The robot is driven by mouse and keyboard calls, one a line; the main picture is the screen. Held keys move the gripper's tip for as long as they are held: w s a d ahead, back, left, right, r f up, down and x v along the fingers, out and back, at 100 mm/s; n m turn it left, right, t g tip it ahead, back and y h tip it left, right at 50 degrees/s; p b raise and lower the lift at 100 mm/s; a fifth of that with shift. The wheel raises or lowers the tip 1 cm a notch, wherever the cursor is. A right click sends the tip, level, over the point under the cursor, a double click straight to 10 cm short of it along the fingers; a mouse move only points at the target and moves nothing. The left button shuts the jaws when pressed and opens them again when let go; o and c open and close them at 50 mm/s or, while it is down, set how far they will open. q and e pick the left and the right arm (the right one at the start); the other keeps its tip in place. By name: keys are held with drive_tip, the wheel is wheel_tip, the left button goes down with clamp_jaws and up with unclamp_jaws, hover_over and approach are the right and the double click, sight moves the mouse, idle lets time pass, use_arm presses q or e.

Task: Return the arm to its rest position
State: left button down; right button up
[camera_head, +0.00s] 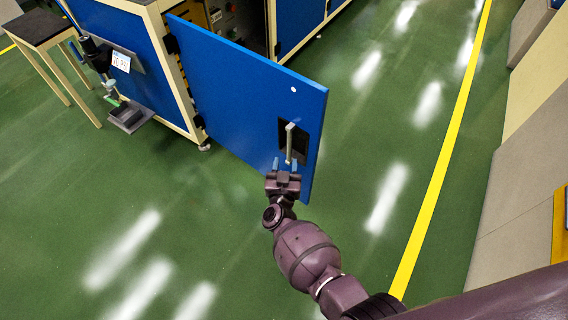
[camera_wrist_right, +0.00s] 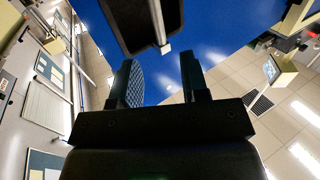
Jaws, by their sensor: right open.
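My right arm reaches in from the lower right of the head view. My right gripper (camera_head: 286,164) is at the lower part of an open blue door (camera_head: 245,80), just below its handle (camera_head: 290,143). In the right wrist view, the two fingers of the gripper (camera_wrist_right: 162,85) stand apart with nothing between them. The blue door (camera_wrist_right: 225,30) fills the upper middle of that view, and the dark handle recess (camera_wrist_right: 140,20) is ahead of the fingers. Whether the fingertips touch the door cannot be told. My left gripper is not in view.
The door hangs from a blue and cream cabinet (camera_head: 130,50) and stands swung out over the green floor (camera_head: 100,220). A small dark table (camera_head: 36,27) stands at the upper left. A yellow floor line (camera_head: 440,170) and grey-beige units (camera_head: 520,190) lie to the right. Floor at lower left is clear.

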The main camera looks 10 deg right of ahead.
drive_tip(key=shift+s, duration=0.1)
use_arm(q)
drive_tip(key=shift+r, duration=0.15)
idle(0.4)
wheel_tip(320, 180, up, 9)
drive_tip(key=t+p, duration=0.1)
drive_tip(key=p, duration=1)
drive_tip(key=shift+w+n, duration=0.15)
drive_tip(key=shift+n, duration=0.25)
use_arm(e)
drive_tip(key=s+d+r+n+g+y, duration=0.1)
drive_tip(key=s+d+r, duration=0.4)
drive_tip(key=s, duration=0.7)
drive_tip(key=s+d+r+n+g+y, duration=0.2)
drive_tip(key=s+d+r, duration=0.3)
drive_tip(key=s, duration=0.7)
drive_tip(key=s+d+r+n+g+y, duration=0.1)
drive_tip(key=s+d+r, duration=0.4)
drive_tip(key=s, duration=0.6)
drive_tip(key=shift+s+d+n+g+y, duration=0.35)
drive_tip(key=shift+d+g+y, duration=0.25)
drive_tip(key=shift+d+g, duration=0.4)
